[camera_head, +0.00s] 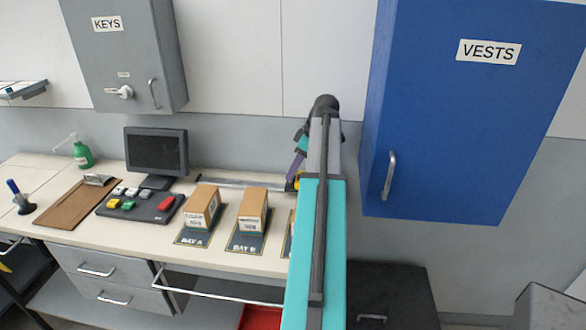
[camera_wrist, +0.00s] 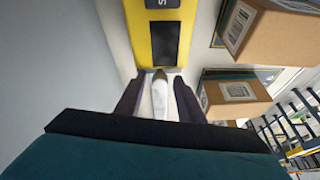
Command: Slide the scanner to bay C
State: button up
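The scanner (camera_wrist: 165,40) is a yellow block with a dark panel, at the top of the wrist view. In the head view a small yellow part of it (camera_head: 291,186) shows at the rail's right end, beside my arm. My gripper (camera_wrist: 159,76) points at the scanner's near end with fingers apart. A pale narrow piece with a brownish tip (camera_wrist: 160,95) lies between the fingers; I cannot tell whether they touch it. The grey rail (camera_head: 235,183) runs along the back of the counter.
Boxes stand on the BAY A mat (camera_head: 189,238) and BAY B mat (camera_head: 243,244) in front of the rail. A monitor (camera_head: 156,152) and button panel (camera_head: 138,207) stand to the left. The blue VESTS cabinet (camera_head: 450,120) hangs to the right of my arm.

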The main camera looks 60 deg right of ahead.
jog(key=shift+w+f, duration=0.1)
dwell(0.4)
jog(key=b+v, duration=0.3)
jog(key=v, duration=1.1)
jog(key=shift+w, duration=0.15)
dwell(0.5)
